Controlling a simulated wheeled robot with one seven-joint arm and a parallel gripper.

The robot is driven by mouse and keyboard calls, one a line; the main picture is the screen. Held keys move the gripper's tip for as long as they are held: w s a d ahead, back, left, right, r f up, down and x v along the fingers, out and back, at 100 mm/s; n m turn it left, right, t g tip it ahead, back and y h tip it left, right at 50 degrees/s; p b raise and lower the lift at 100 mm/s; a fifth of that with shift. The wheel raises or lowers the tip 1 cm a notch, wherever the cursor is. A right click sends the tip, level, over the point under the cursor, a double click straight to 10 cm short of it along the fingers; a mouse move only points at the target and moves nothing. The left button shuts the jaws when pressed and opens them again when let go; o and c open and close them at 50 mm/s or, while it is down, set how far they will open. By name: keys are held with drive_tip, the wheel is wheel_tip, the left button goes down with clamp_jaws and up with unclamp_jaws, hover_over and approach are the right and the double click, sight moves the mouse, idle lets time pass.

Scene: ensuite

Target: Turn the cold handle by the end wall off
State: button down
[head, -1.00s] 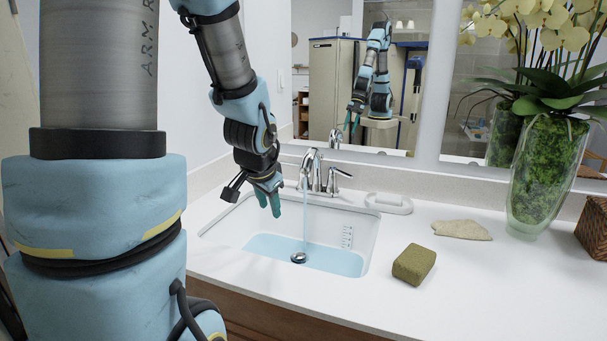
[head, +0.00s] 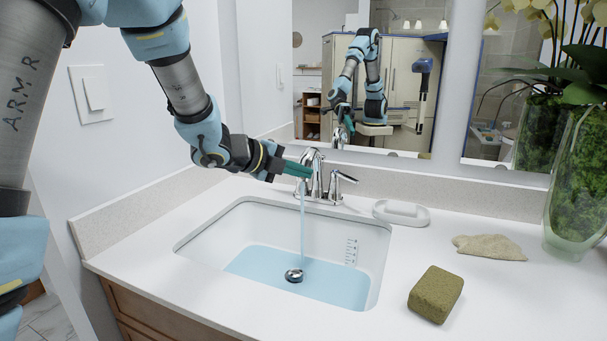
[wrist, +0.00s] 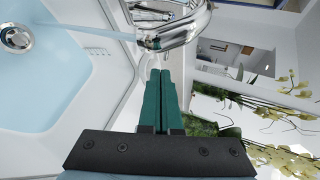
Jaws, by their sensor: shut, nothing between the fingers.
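The chrome faucet (head: 316,170) stands behind the sink. A thin stream of water (head: 302,220) runs from its spout into the basin. The handle on the right (head: 342,180) is plain to see. The handle on the end-wall side is mostly hidden behind my gripper and the spout in the head view. My gripper (head: 303,169) is shut and empty, its green fingers level and pointing right at the left side of the faucet. In the wrist view the shut fingers (wrist: 160,76) point at the chrome spout (wrist: 182,28). I cannot tell whether they touch it.
The sink (head: 345,250) holds bluish water over its drain (head: 294,275). The end wall (head: 125,150) is left, the mirror (head: 300,60) behind.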

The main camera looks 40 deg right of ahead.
sight(354, 179)
drive_tip(key=p+x, duration=0.1)
drive_tip(key=x, duration=0.3)
drive_tip(key=p+x, duration=0.1)
drive_tip(key=x, duration=0.3)
drive_tip(key=r+p+x, duration=0.1)
drive_tip(key=x, duration=0.3)
drive_tip(key=shift+d+f+p, duration=0.1)
drive_tip(key=shift+d+p, duration=0.25)
drive_tip(key=shift+d, duration=0.25)
drive_tip(key=shift+s+d+f+n+t+b, duration=0.25)
drive_tip(key=shift+n+t+b, duration=0.4)
drive_tip(key=shift+b, duration=1.3)
drive_tip(key=d+n+t+b, duration=0.1)
drive_tip(key=b, duration=0.3)
drive_tip(key=s+d+n+t+y+b, duration=0.1)
drive_tip(key=n+t+b, duration=0.1)
drive_tip(key=b, duration=0.3)
drive_tip(key=shift+w+d+b, duration=0.1)
drive_tip(key=shift+w+b, duration=0.1)
drive_tip(key=shift+b, duration=0.25)
drive_tip(key=shift+d+r+b, duration=0.25)
drive_tip(key=shift+d+b, duration=0.4)
drive_tip(key=shift+d, duration=0.05)
drive_tip(key=shift+s, duration=0.1)
